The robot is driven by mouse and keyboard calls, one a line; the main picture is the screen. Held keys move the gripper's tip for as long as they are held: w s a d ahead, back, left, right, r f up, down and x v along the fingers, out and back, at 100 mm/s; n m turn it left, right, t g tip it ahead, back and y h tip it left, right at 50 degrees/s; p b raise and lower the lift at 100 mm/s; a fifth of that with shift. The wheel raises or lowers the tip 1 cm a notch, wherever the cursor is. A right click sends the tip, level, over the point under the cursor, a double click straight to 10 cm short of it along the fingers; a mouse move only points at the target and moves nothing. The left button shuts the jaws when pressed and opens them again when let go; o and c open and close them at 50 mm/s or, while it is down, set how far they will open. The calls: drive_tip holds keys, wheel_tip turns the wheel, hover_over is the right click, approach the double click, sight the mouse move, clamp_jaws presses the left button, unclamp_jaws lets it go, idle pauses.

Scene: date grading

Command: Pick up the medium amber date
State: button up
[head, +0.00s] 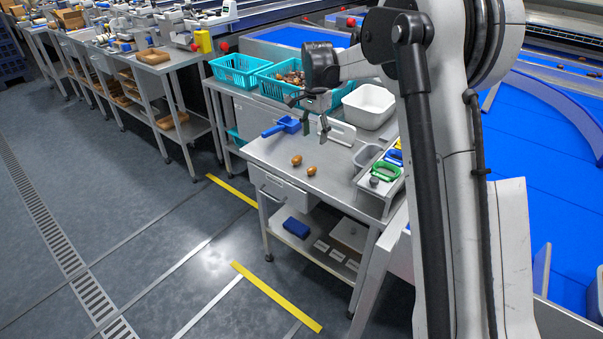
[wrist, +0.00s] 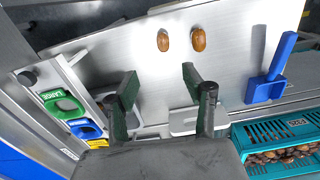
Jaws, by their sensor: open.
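Two brown dates lie a little apart on the bare steel tabletop. In the head view one date (head: 296,160) is farther left and the other (head: 311,170) is nearer the front right. In the wrist view the right date (wrist: 198,40) looks slightly larger and lighter amber than the left date (wrist: 163,41). I cannot tell for sure which is the medium one. My gripper (head: 315,123) hangs above the table, behind the dates in the head view. In the wrist view my gripper (wrist: 159,74) is open and empty, with both dates beyond its fingertips.
A blue scoop (head: 283,126) lies left of the gripper. A white-framed item (head: 341,131), a white tub (head: 369,106) and teal crates (head: 241,70) stand behind. Green and blue sizing gauges, the green one (wrist: 64,104) marked LARGE, sit at the side. The tabletop around the dates is clear.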

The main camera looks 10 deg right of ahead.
sight(312, 168)
drive_tip(key=f, duration=0.5)
drive_tip(key=f+b, duration=0.1)
drive_tip(key=f, duration=0.8)
drive_tip(key=shift+w+a+f+b, duration=0.25)
drive_tip(key=shift+w+f+b, duration=0.05)
drive_tip(key=c, duration=0.8)
